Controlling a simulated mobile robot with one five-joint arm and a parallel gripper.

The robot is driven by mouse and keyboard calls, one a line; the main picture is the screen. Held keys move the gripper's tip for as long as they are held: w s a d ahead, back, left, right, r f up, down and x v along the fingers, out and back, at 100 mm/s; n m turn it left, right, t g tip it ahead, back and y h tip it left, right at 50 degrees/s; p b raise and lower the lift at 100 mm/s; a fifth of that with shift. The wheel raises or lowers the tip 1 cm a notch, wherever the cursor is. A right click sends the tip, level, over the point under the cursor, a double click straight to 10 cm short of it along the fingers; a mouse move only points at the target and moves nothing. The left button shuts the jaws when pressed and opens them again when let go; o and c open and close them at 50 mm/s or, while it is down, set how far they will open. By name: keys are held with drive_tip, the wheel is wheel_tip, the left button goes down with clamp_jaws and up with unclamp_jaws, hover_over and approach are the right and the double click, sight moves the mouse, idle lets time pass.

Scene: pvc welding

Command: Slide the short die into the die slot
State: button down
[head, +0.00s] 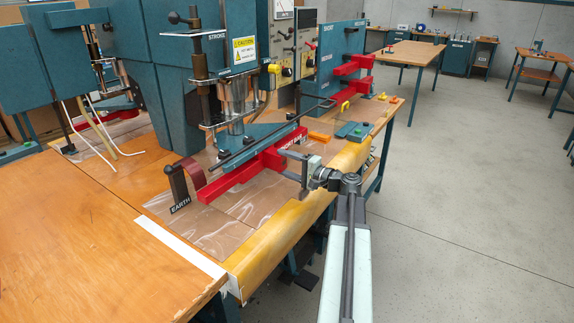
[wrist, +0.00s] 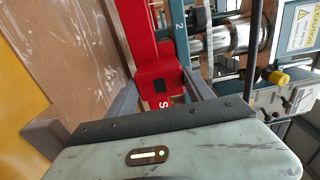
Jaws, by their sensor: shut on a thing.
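A red die (head: 240,177) lies level under the teal press head in the head view, a long bar with a short block toward me. In the wrist view the red die (wrist: 140,35) runs upward from its end block, which has a black square and a partly hidden letter S. My gripper (head: 291,168) is shut on this block; its grey fingers flank it in the wrist view (wrist: 163,88). A teal plate marked 2 (wrist: 181,30) lies beside the die. The die slot itself is hidden, so I cannot tell how far the die is seated.
A black EARTH handle (head: 178,188) stands near the die's left end. Clear plastic sheet (head: 215,235) covers the bench. The yellow front edge (head: 275,240) lies close to my arm; open floor is at right.

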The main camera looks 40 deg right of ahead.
drive_tip(key=shift+x, duration=1.35)
drive_tip(key=shift+c, duration=1.5)
unclamp_jaws()
drive_tip(key=v, duration=0.7)
drive_tip(key=shift+s, duration=0.4)
